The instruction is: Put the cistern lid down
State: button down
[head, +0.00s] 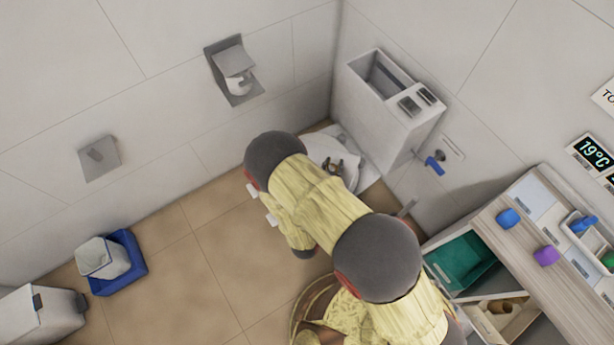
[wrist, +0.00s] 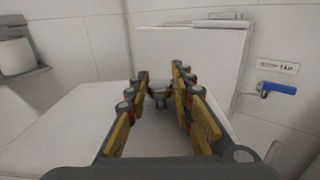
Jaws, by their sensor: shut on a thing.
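The white cistern (head: 408,128) stands against the back wall, its top open and its hollow inside showing. In the wrist view the cistern's front (wrist: 190,62) is straight ahead. My gripper (head: 338,166) is in front of and below the cistern top. In the wrist view my gripper's yellow fingers (wrist: 160,88) close around a small metal knob (wrist: 160,95). A flat white slab, apparently the cistern lid (wrist: 85,115), spreads beneath the fingers. In the head view a white surface shows around the gripper; my arm hides part of it, and I cannot separate lid from toilet there.
A blue stop tap (head: 434,165) sticks out right of the cistern. A cart (head: 510,225) with bins and small items stands at the right. A paper holder (head: 233,72) is on the left wall. A blue tray (head: 130,278) and a bin (head: 40,315) stand lower left; floor between is clear.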

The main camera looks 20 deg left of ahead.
jog(key=s+a+f+n+y+b, duration=0.2)
jog(key=s+f+b, duration=0.1)
jog(key=s+f, duration=0.75)
jog(key=shift+y, duration=0.3)
jog(key=w+a+f+b, duration=0.2)
jog(key=a+f, duration=0.1)
jog(key=w+a+f+b, duration=0.2)
jog(key=w+a+f, duration=0.1)
jog(key=w+a+f+b, duration=0.2)
jog(key=w+a+f, duration=0.1)
jog(key=shift+a, duration=0.4)
jog(key=shift+w+a+f+b, duration=0.15)
jog(key=shift+f+b, duration=0.35)
jog(key=shift+f, duration=0.5)
jog(key=shift+w+a+f+b, duration=0.15)
jog(key=shift+f+b, duration=0.3)
jog(key=shift+f, duration=0.5)
jog(key=c, duration=1.5)
grip_release()
jog(key=shift+s, duration=0.1)
jog(key=shift+c, duration=0.2)
